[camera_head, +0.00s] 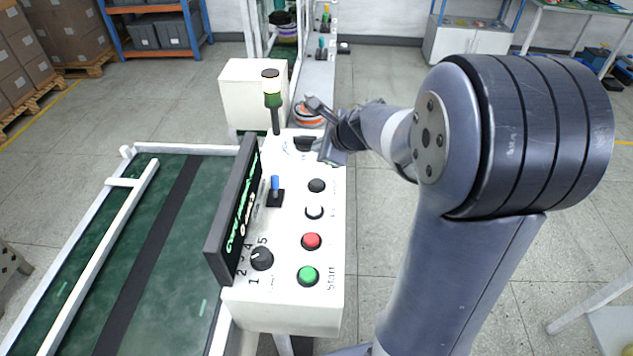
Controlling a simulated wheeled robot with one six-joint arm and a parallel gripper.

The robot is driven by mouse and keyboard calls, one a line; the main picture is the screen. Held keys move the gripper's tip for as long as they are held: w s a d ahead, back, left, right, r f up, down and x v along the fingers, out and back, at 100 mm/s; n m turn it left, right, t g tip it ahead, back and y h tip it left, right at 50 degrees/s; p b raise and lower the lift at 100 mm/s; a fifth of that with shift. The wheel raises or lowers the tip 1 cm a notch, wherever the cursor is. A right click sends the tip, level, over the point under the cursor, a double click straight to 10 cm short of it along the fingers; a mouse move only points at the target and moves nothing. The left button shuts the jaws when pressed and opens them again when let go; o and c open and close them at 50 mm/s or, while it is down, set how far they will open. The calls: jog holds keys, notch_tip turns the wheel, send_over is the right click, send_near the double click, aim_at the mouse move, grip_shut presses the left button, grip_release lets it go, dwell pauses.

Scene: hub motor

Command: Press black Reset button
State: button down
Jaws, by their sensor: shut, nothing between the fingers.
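A white control panel (286,299) carries a column of round buttons. The black button (316,186) is the farthest in this column. The white button (314,212), red button (311,241) and green button (308,276) follow toward the near end. The green one is labelled Start; I cannot read a label by the black one. My gripper (330,152) is shut and empty over the far right edge of the panel, beyond the black button and apart from it. It partly overlaps a dark fixture (304,143) at the panel's far end.
A black display (234,210) stands along the panel's left side. A blue-topped lever (275,188), a numbered black knob (262,258) and a signal light (272,88) rise from the panel. A green conveyor (165,235) lies left. Floor to the right is mostly clear.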

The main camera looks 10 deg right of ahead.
aim_at(320, 184)
jog(key=shift+f+b, duration=3.65)
jog(key=shift+f, duration=0.55)
jog(key=shift+f, duration=0.1)
jog(key=shift+f+b, duration=0.3)
jog(key=shift+b, duration=0.05)
jog(key=shift+f+b, duration=0.55)
jog(key=shift+f, duration=0.05)
jog(key=shift+r, duration=0.1)
jog(key=shift+r+p, duration=0.95)
jog(key=shift+p, duration=0.05)
notch_tip(320, 184, up, 5)
jog(key=p, duration=0.4)
jog(key=shift+p, duration=0.4)
